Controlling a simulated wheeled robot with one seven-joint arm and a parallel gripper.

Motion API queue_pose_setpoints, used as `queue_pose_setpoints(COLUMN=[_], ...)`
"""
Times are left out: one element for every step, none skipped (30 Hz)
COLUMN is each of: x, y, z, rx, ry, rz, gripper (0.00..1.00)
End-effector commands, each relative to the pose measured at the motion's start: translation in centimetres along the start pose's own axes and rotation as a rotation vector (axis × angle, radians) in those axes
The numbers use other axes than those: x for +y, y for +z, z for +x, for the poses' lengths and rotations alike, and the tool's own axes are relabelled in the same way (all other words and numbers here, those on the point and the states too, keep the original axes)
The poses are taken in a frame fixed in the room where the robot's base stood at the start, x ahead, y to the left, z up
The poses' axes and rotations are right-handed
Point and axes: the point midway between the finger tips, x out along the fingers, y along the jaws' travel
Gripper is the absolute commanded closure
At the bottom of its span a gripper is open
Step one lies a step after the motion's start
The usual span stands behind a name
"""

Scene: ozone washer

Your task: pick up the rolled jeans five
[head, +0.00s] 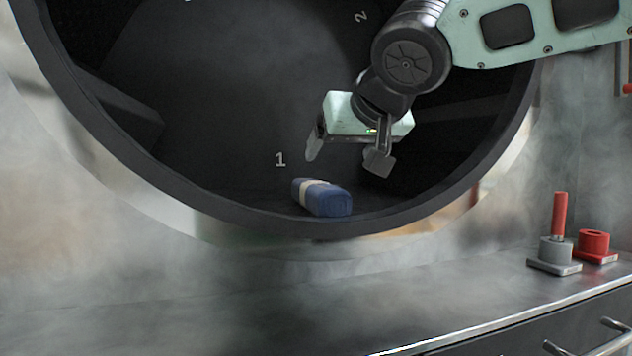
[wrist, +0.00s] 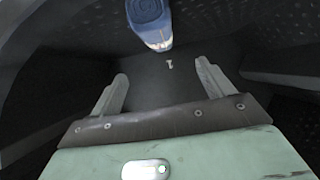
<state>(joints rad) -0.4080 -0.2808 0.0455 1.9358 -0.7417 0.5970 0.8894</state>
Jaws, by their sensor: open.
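The rolled jeans (head: 333,200) are a dark blue bundle with a pale band around it. They lie on the bottom of the dark round drum, close to its front rim. In the wrist view the rolled jeans (wrist: 147,14) show at the top edge, partly cut off, beyond the fingertips. My gripper (head: 344,160) is open and empty inside the drum opening, above the jeans and apart from them. Both fingers of my gripper (wrist: 160,77) show in the wrist view with nothing between them.
The drum's thick dark rim (head: 190,207) curves around the jeans. A white "1" (head: 280,159) marks the drum's inner wall. At right, a grey holder with a red handle (head: 559,215) and a red ring-shaped piece (head: 594,243) stand on the metal counter (head: 250,318). Haze drifts over the scene.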

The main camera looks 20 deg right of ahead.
Motion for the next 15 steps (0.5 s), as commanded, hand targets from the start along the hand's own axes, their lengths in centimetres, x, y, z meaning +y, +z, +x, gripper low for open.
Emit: queue_pose_setpoints(x=[0.1, 0.0, 0.0, -0.1, -0.1, -0.1, -0.1, -0.1, -0.1, -0.1, -0.1, -0.1, 0.0, 0.0, 0.0], y=[-0.5, 0.0, 0.4, 0.4, 0.5, 0.4, 0.4, 0.4, 0.4, 0.4, 0.3, 0.3, 0.3, 0.3, 0.3], z=[-0.1, 0.7, 1.9, 2.6, 3.2, 4.1, 4.7, 5.3, 6.1, 6.7, 7.2, 8.0, 8.4, 8.8, 9.2], rx=[-0.005, -0.006, -0.006, -0.006, -0.006, -0.005, -0.005, -0.005, -0.005, -0.005, -0.004, -0.004, -0.003, -0.004, -0.004], ry=[0.000, -0.001, -0.002, -0.002, -0.002, -0.002, -0.003, -0.002, -0.002, -0.002, -0.002, -0.002, -0.002, -0.002, -0.002], rz=[-0.003, -0.002, -0.001, -0.002, -0.003, -0.003, -0.003, -0.003, -0.002, -0.002, -0.002, -0.002, -0.001, -0.001, -0.001], gripper=[0.20, 0.20, 0.20, 0.20, 0.20, 0.20, 0.20, 0.20, 0.20, 0.20, 0.20, 0.20, 0.20, 0.20, 0.20])
